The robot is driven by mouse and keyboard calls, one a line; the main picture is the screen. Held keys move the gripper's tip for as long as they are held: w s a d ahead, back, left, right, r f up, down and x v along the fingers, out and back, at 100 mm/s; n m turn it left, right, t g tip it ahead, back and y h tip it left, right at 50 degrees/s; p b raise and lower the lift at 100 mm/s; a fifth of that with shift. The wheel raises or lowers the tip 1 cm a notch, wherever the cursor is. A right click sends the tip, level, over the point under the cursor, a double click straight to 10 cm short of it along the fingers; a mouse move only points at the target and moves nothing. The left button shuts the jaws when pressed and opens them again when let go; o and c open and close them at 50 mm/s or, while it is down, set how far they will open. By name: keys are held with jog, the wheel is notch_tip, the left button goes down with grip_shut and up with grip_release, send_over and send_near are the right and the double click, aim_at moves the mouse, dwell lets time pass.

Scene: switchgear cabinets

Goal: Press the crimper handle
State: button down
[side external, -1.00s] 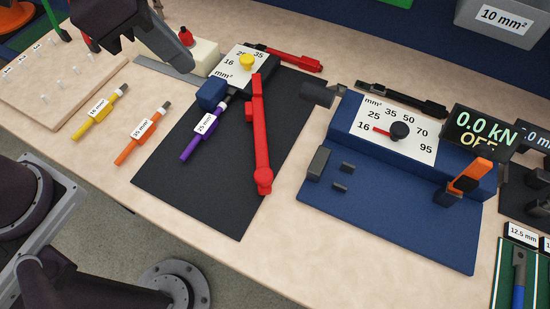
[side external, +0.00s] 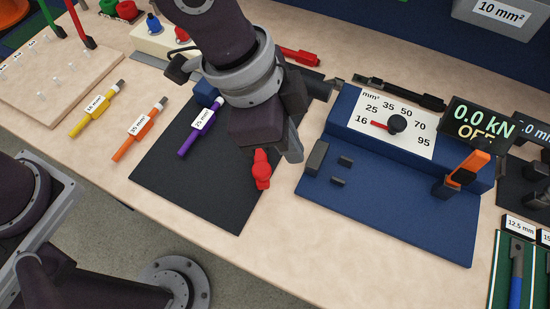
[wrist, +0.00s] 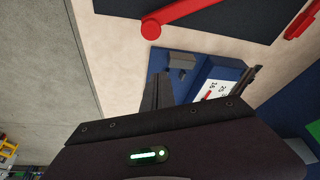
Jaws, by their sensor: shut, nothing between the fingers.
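The crimper with its red handle lies on a black mat (side external: 205,190). In the side external view only the rounded end of the red handle (side external: 261,170) shows; my gripper and wrist hide the rest and the crimper's dial. The handle also crosses the top of the wrist view (wrist: 185,10). A purple cable (side external: 188,142) labelled 25 mm lies at the crimper's blue block (side external: 206,93). My gripper (side external: 290,155) is shut and empty, pointing down over the handle's right side. I cannot tell whether it touches the handle.
A blue pull-test bench (side external: 400,210) with a dial and an orange lever (side external: 470,168) stands close on the right. Yellow (side external: 95,110) and orange (side external: 138,130) cables lie on the left. The mat's front part is clear.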

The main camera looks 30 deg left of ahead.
aim_at(270, 171)
jog(key=x, duration=0.5)
jog(key=shift+s+f, duration=0.1)
jog(key=shift+f, duration=0.2)
jog(key=a, duration=0.1)
jog(key=s+a, duration=0.1)
jog(key=shift+a, duration=0.25)
jog(key=shift+s+a+f, duration=0.1)
jog(key=shift+s+a, duration=0.1)
jog(key=shift+a, duration=0.25)
jog(key=shift+s+a, duration=0.2)
jog(key=shift+a, duration=0.2)
jog(key=s+a+m, duration=0.1)
jog(key=a+m, duration=0.1)
jog(key=a, duration=0.1)
jog(key=s+a+m+g, duration=0.1)
jog(key=s+a+m, duration=0.1)
jog(key=a, duration=0.2)
jog(key=s+a+m+g, duration=0.1)
jog(key=a+m, duration=0.2)
jog(key=a, duration=0.1)
jog(key=shift+s, duration=0.15)
jog(key=shift+s+a+f+m+g, duration=0.1)
jog(key=shift+a+m+g, duration=0.45)
jog(key=shift+a, duration=0.8)
jog(key=shift+d, duration=0.1)
